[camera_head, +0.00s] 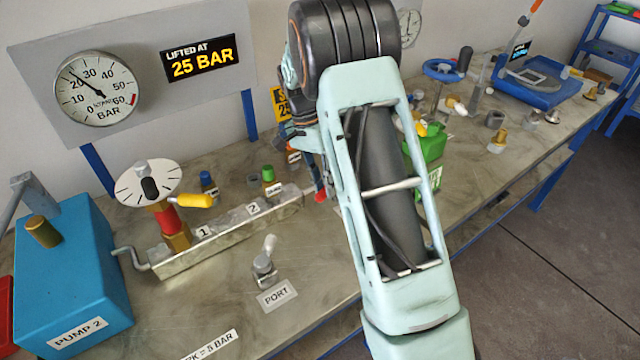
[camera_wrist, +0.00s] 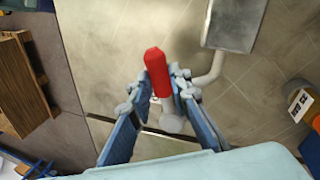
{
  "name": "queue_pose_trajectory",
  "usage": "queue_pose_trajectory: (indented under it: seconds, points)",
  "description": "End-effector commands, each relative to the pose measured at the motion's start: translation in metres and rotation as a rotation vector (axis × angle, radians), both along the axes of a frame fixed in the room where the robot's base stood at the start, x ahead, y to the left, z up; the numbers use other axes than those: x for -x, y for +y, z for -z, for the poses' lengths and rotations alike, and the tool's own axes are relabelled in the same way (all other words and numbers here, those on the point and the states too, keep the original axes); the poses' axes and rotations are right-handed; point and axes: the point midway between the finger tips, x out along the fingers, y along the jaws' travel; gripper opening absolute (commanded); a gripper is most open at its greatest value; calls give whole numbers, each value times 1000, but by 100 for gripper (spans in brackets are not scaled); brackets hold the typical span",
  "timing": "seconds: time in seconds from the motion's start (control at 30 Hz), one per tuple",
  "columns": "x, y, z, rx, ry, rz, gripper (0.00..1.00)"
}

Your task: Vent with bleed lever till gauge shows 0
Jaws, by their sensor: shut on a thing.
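The bleed lever has a red grip (camera_wrist: 156,68) on a grey metal stem, seen in the wrist view. My gripper (camera_wrist: 158,92) has its blue-grey fingers on both sides of the red grip and is shut on it. In the head view a bit of the red grip (camera_head: 320,196) shows below my gripper, and my arm hides most of the rest. The round pressure gauge (camera_head: 97,89) is on the grey panel at the left. Its needle points up and left, between about 20 and 30 bar.
A black sign (camera_head: 201,56) reads "LIFTED AT 25 BAR". A blue pump (camera_head: 72,275) labelled PUMP 2 stands at the left. A metal manifold (camera_head: 230,225) and a white dial with a yellow handle (camera_head: 150,184) stand near it. A green can (camera_head: 430,143) is right of my arm.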

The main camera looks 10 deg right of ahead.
Motion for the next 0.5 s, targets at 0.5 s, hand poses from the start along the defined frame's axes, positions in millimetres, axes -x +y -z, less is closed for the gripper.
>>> queue_pose_trajectory:
  seconds: [0.5]
  points:
    - [22,-26,1,1,-1,-494,0]
